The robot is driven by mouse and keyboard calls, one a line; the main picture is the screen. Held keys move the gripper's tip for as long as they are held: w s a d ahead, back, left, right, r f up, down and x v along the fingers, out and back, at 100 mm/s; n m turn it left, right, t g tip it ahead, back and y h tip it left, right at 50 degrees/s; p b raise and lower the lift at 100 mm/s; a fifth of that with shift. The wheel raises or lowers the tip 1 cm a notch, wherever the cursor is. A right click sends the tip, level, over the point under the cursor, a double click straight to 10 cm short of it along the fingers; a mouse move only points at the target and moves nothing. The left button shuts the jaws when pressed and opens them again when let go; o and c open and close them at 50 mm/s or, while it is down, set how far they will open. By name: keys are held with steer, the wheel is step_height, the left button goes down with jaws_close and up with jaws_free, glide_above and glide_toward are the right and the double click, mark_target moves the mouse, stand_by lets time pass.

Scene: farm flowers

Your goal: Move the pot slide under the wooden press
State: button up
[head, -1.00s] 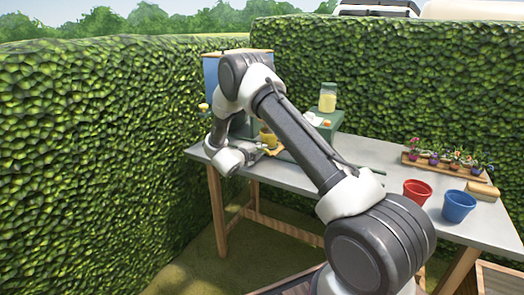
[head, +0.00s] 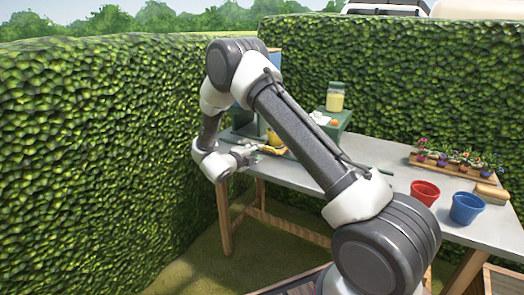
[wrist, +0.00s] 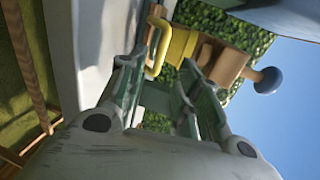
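A yellow pot (head: 272,138) stands at the left end of the grey table, partly hidden behind my arm. In the wrist view, a yellow pot-like part (wrist: 178,46) with a yellow loop handle (wrist: 156,46) shows beyond my fingertips. A wooden block (wrist: 227,66) with a blue knob, likely the wooden press, is right of it in that sideways view. My gripper (wrist: 158,82) is open, its fingers apart with nothing seen between them. It also shows in the head view (head: 248,153), just left of the pot. Exact contact with the handle cannot be told.
The grey table (head: 380,204) holds a red pot (head: 425,193), a blue pot (head: 466,208) and a tray of flowers (head: 456,164). A jar (head: 335,97) stands on a green box (head: 334,125) behind. A hedge (head: 100,150) closes the left side.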

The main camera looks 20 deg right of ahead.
steer(key=shift+v, duration=1.4)
steer(key=w+a+r+n+t+y, duration=0.1)
steer(key=w+r+n+t+y, duration=0.15)
steer(key=r, duration=0.35)
steer(key=w+a+r+n+t+y, duration=0.1)
steer(key=r+n+y, duration=0.3)
steer(key=r, duration=0.3)
steer(key=s+a+r+n+g+y, duration=0.1)
steer(key=s+r+n+g+y, duration=0.1)
steer(key=s+r+n+y, duration=0.7)
steer(key=s+d+n+g+h, duration=0.1)
steer(key=s+d+n+g, duration=0.1)
steer(key=s, duration=1)
steer(key=s+d+r+n+g+h, duration=0.1)
steer(key=s+d+n, duration=0.3)
steer(key=s, duration=0.9)
steer(key=s+d+r+n+g+h, duration=0.1)
steer(key=s+d+n+g, duration=0.2)
steer(key=s+n, duration=0.4)
steer(key=s+g, duration=0.1)
steer(key=s, duration=0.4)
steer(key=shift+s+d, duration=0.3)
steer(key=shift+d, duration=0.05)
